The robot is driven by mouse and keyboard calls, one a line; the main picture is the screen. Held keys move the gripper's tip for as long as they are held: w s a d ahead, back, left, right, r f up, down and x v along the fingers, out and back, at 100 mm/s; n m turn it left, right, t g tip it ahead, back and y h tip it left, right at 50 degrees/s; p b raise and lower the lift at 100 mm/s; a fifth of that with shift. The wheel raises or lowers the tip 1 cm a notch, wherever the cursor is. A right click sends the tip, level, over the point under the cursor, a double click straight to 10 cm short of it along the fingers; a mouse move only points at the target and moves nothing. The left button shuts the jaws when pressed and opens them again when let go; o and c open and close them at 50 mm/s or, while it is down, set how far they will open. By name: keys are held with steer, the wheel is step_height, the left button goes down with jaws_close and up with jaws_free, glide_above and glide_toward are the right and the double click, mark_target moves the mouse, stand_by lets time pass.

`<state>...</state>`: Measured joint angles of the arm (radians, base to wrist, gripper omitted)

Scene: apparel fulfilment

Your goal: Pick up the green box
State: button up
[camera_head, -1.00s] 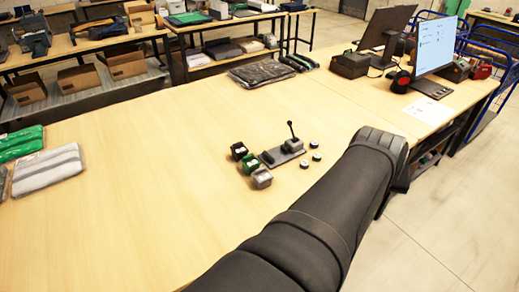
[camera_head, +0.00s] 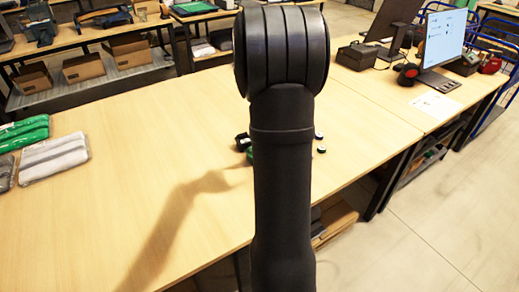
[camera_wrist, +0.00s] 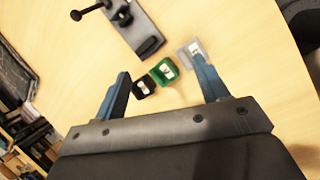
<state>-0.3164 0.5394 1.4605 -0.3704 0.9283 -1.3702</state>
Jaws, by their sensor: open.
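The green box (camera_wrist: 163,72), small with a white label, stands on the table in the wrist view. It sits between a black box (camera_wrist: 143,87) and a grey box (camera_wrist: 190,48) in a short row. My gripper (camera_wrist: 161,66) is open and empty, its two blue fingers pointing towards the row, with the green box between them in the picture. The height above the boxes is hard to judge. In the head view my arm covers most of the row; only the black box (camera_head: 243,142) and a sliver of the green box (camera_head: 250,156) show at its left edge.
A dark press tool (camera_wrist: 135,25) with a lever stands just beyond the boxes. Green and grey bagged garments (camera_head: 53,157) lie at the far left. The table's left middle is clear.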

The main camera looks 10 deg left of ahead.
steer(key=a+f+n, duration=0.6)
steer(key=a, duration=0.6)
steer(key=shift+h, duration=0.4)
steer(key=x, duration=1.1)
steer(key=shift+a+f, duration=0.1)
steer(key=shift+f, duration=0.35)
steer(key=shift+d+x, duration=0.15)
steer(key=shift+x, duration=1.25)
steer(key=shift+d+x, duration=0.1)
steer(key=shift+x, duration=1.25)
steer(key=shift+r, duration=0.15)
steer(key=c, duration=0.8)
